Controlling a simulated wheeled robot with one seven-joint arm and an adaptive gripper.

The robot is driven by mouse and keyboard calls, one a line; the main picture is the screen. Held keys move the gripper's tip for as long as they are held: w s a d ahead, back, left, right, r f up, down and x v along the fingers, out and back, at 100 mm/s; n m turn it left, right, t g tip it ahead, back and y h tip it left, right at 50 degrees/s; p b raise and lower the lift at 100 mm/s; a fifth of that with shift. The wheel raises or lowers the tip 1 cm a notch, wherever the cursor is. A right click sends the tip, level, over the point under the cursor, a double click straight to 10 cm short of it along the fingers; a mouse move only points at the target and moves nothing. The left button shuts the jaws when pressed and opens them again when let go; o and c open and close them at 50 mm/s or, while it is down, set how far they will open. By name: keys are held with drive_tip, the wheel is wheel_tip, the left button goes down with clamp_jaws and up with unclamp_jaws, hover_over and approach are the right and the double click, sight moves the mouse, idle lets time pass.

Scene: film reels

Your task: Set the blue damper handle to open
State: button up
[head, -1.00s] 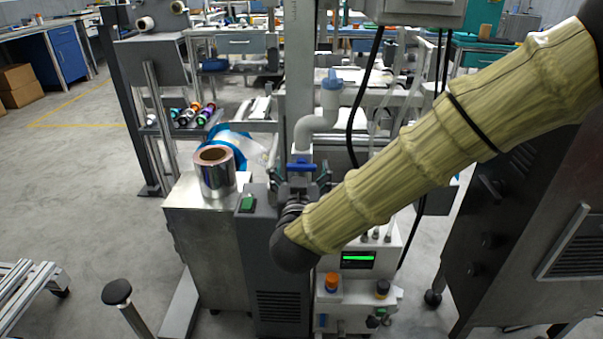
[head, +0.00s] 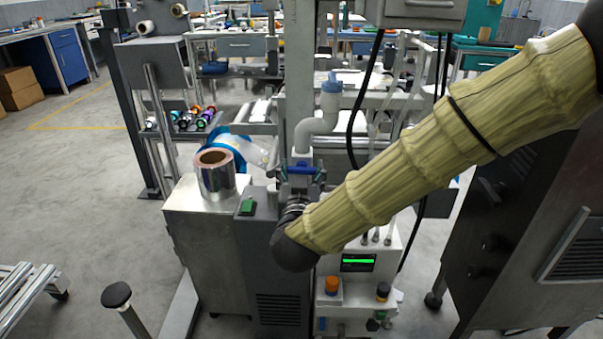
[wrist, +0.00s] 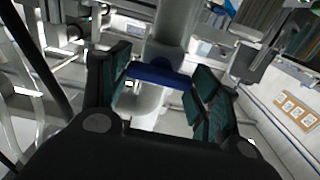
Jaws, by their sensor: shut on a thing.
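The blue damper handle (head: 301,166) lies crosswise on the white pipe fitting, at the foot of the bent white pipe (head: 312,128). My gripper (head: 300,178) is at the handle and shut on it, with a finger at each end. In the wrist view the blue handle (wrist: 160,74) spans the gap between the two dark green finger pads of my gripper (wrist: 162,84). The wrist and gripper body hide part of the fitting below the handle.
A silver foil roll (head: 215,173) stands on the metal cabinet (head: 206,230) just left of my gripper. A white control box (head: 358,280) with a green display is below my arm. A dark machine (head: 510,220) stands at the right. A grey column rises behind the handle.

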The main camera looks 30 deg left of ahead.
drive_tip(key=m+p, duration=0.2)
drive_tip(key=m, duration=0.2)
drive_tip(key=shift+r, duration=0.1)
drive_tip(key=m+p, duration=0.1)
drive_tip(key=m, duration=0.3)
drive_tip(key=shift+w+m, duration=0.1)
drive_tip(key=shift+m, duration=0.2)
drive_tip(key=m+p, duration=0.1)
drive_tip(key=m, duration=0.3)
drive_tip(key=shift+p, duration=0.3)
drive_tip(key=shift+d+f+m+p, duration=0.15)
drive_tip(key=shift+m+p, duration=0.3)
drive_tip(key=shift+m, duration=2.05)
drive_tip(key=o, duration=1)
